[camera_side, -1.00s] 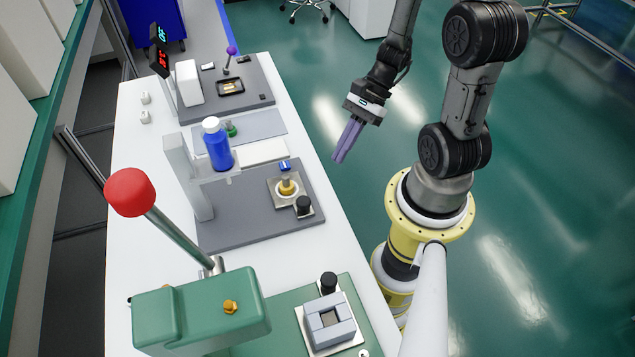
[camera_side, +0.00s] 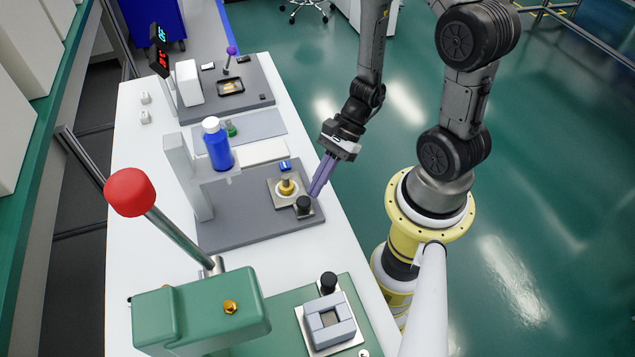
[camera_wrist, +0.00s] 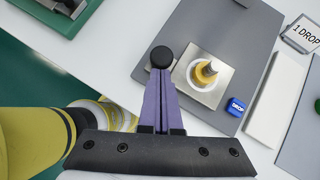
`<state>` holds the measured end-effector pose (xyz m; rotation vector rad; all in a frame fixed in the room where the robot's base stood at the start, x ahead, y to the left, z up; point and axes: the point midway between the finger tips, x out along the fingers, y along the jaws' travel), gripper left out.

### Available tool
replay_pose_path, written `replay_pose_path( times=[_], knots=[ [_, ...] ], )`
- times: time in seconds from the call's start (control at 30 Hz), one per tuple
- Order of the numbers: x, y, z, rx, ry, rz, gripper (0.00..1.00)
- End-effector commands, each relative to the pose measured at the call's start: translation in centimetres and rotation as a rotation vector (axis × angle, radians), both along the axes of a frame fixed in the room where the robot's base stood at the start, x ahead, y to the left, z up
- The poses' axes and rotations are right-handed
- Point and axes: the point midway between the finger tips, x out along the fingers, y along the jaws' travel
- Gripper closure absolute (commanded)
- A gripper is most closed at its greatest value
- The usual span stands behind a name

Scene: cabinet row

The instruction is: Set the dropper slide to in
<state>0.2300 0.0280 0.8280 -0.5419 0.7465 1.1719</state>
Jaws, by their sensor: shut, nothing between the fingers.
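The dropper station has a grey base (camera_side: 240,222) with a metal slide plate (camera_side: 278,192) on it. A brass-coloured cup (camera_side: 287,187) sits on the plate, and a black knob (camera_side: 304,205) stands at its near corner. A blue bottle (camera_side: 217,146) is held above the base on a white stand (camera_side: 186,172). In the wrist view the plate (camera_wrist: 191,88), cup (camera_wrist: 204,74) and black knob (camera_wrist: 161,57) show clearly. My gripper (camera_side: 314,192) has its purple fingers shut and empty, tips right beside the knob; in the wrist view the fingertips (camera_wrist: 161,76) reach its edge. Contact is unclear.
A blue DROP cube (camera_wrist: 236,106) lies beside the plate. A green press with a red-knobbed lever (camera_side: 130,192) stands at the near side. A scale station (camera_side: 225,85) is at the far end.

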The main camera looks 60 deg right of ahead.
Motion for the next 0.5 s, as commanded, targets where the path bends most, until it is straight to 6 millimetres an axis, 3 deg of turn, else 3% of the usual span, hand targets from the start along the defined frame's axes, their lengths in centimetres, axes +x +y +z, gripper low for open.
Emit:
replay_pose_path(
  times=[0.27,0.5],
  knots=[
    [0.4,0.4,0.0,-0.001,-0.001,0.004,1.0],
    [2.9,2.9,0.0,-0.003,-0.002,0.008,1.0]
  ],
)
